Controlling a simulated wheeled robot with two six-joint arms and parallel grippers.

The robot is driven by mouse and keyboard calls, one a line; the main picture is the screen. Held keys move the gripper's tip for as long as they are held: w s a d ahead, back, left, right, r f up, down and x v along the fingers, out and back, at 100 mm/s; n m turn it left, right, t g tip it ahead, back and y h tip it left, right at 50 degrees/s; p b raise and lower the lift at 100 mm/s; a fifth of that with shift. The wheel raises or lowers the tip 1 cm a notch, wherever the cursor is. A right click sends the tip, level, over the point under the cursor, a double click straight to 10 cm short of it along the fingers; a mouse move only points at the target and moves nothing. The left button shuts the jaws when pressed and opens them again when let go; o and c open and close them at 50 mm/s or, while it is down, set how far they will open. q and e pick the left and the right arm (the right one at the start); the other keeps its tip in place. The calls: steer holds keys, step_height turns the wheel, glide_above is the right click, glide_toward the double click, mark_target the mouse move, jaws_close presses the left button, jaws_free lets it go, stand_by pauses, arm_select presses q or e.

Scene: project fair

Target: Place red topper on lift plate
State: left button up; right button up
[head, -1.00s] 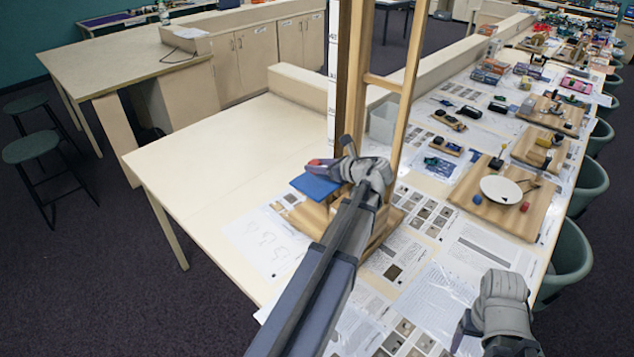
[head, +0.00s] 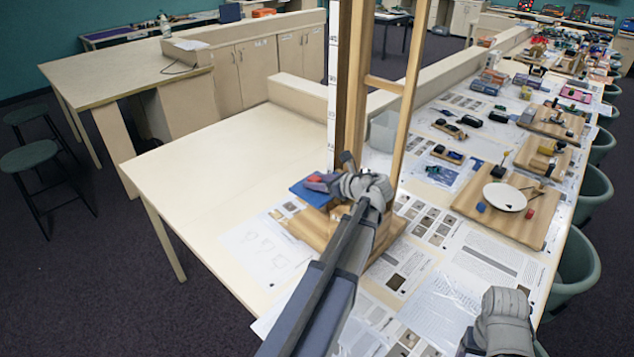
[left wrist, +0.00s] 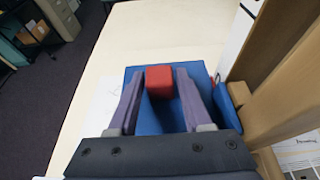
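The red topper (left wrist: 158,81) is a small red block between the fingertips of my left gripper (left wrist: 160,78), which appears shut on it. It lies over the blue lift plate (left wrist: 148,115). I cannot tell whether it touches the plate. In the head view, my left gripper (head: 320,180) is at the blue plate (head: 303,194), beside the tall wooden frame (head: 352,90). The topper (head: 316,180) shows there as a small red patch. Part of the plate is hidden by the gripper. My right gripper (head: 466,343) is at the lower right, its fingers mostly hidden.
The wooden frame stands on a wooden base (head: 312,228) on the long table (head: 215,160). Printed sheets (head: 480,255) lie around it. A wooden board with a white disc (head: 505,196) is to the right. The table's left part is clear.

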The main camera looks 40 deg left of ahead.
arm_select(q)
steer(key=shift+o, duration=1.3)
steer(key=shift+r, duration=0.1)
arm_select(e)
steer(key=shift+r, duration=0.15)
arm_select(q)
steer(key=shift+d+r+p, duration=0.15)
steer(key=shift+r+p, duration=0.1)
steer(key=shift+p, duration=0.05)
steer(key=p+v, duration=0.4)
steer(key=v, duration=0.7)
steer(key=shift+d, duration=0.3)
arm_select(e)
step_height(320, 180, up, 5)
steer(key=shift+f, duration=0.15)
